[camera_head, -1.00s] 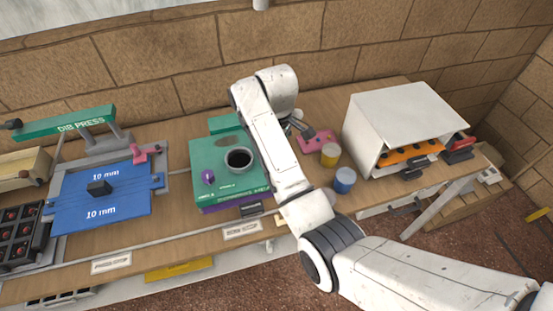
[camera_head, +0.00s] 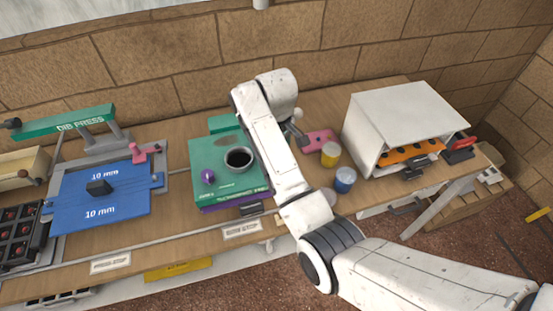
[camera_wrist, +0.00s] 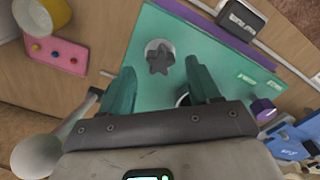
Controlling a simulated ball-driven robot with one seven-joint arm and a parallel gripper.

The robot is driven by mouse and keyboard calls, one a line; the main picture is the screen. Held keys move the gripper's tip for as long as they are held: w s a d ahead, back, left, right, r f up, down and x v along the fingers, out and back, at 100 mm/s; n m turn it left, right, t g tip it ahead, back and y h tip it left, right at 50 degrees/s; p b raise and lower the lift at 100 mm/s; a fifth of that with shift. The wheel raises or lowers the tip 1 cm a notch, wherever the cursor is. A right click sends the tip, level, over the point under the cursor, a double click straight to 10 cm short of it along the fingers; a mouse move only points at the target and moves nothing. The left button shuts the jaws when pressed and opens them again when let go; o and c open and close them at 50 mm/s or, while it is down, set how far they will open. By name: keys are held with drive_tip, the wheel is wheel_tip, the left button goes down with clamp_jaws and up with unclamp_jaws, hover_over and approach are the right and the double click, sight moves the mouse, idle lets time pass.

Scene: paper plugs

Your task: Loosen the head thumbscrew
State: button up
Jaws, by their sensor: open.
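A grey star-shaped thumbscrew (camera_wrist: 160,58) on a pale round base sits on the teal machine top in the wrist view. My gripper (camera_wrist: 160,68) is open, with its two teal fingers apart and the thumbscrew just ahead of and between their tips. No contact shows. In the head view my arm hides this thumbscrew and most of the gripper. The teal machine (camera_head: 205,150) has a dark round cup (camera_head: 239,159) and a purple knob (camera_head: 208,178) on top. The purple knob also shows at the right of the wrist view (camera_wrist: 263,109).
A pink panel (camera_head: 318,141), a yellow cup (camera_head: 330,154) and a blue cup (camera_head: 345,179) stand right of my arm. A white open-front box (camera_head: 405,115) is further right. The blue press (camera_head: 100,200) is at the left. The stone wall closes the back.

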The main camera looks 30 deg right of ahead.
drive_tip(key=shift+f+b, duration=0.35)
drive_tip(key=shift+f, duration=1.05)
drive_tip(key=c, duration=1)
drive_tip(key=shift+r, duration=0.15)
drive_tip(key=shift+n+p, duration=0.4)
drive_tip(key=shift+p, duration=0.05)
drive_tip(key=shift+n, duration=0.4)
drive_tip(key=o, duration=1)
